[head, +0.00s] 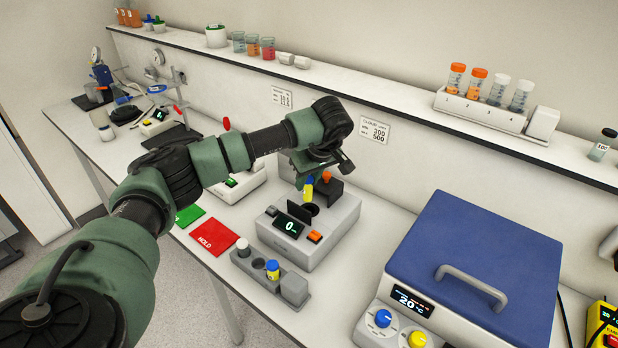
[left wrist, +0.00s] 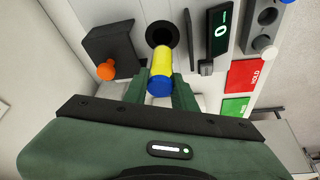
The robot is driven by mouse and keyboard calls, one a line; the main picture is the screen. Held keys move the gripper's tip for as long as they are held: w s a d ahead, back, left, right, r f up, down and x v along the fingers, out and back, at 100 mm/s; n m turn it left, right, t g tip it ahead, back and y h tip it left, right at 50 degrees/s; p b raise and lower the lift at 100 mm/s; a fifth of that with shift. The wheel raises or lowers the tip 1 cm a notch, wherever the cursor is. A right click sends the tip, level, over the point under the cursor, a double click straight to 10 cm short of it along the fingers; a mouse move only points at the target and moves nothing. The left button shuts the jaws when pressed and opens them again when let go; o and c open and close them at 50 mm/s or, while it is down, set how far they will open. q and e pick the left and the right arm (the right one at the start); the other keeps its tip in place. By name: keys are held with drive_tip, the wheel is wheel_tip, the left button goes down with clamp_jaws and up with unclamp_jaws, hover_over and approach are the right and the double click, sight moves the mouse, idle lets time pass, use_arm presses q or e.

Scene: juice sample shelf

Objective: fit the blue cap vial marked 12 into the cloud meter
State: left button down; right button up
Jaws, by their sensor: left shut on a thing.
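My left gripper (head: 309,180) is shut on a vial with a blue cap and yellow body (head: 308,190). In the left wrist view the vial (left wrist: 161,66) lies between the two fingers (left wrist: 161,88), its yellow end toward the dark round well (left wrist: 162,34). The cloud meter (head: 318,243) is a grey box with a display reading 0 and an orange button. Its dark lid with an orange knob (head: 327,177) stands open behind the well. The vial appears just above the well; I cannot tell if its tip is inside. No number on it is readable. My right gripper is out of view.
A grey rack (head: 293,290) in front holds a white-capped vial (head: 243,247) and another blue-capped yellow vial (head: 273,270), with an empty hole between. A red HOLD card (head: 213,239) lies left. A blue-lidded heater (head: 475,255) stands right. The wall shelf runs behind.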

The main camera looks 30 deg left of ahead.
sight(310, 200)
use_arm(q)
drive_tip(key=shift+w+d+f+b, duration=0.1)
drive_tip(key=shift+f+b, duration=0.1)
drive_tip(key=shift+f, duration=0.25)
drive_tip(key=shift+w+d+f+b, duration=0.1)
drive_tip(key=shift+f+b, duration=0.1)
drive_tip(key=shift+f, duration=0.25)
drive_tip(key=shift+s+f+b, duration=0.1)
drive_tip(key=shift+f+b, duration=0.45)
drive_tip(key=shift+f, duration=0.25)
drive_tip(key=shift+r, duration=0.1)
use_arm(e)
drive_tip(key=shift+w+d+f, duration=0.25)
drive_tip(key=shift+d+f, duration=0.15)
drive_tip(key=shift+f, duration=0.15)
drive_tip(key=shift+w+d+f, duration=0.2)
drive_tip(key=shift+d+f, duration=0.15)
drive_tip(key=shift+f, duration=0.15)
use_arm(q)
drive_tip(key=shift+f+b, duration=0.45)
drive_tip(key=shift+f, duration=0.4)
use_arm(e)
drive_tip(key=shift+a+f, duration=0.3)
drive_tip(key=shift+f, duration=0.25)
use_arm(q)
drive_tip(key=shift+f+b, duration=0.4)
drive_tip(key=shift+f, duration=0.15)
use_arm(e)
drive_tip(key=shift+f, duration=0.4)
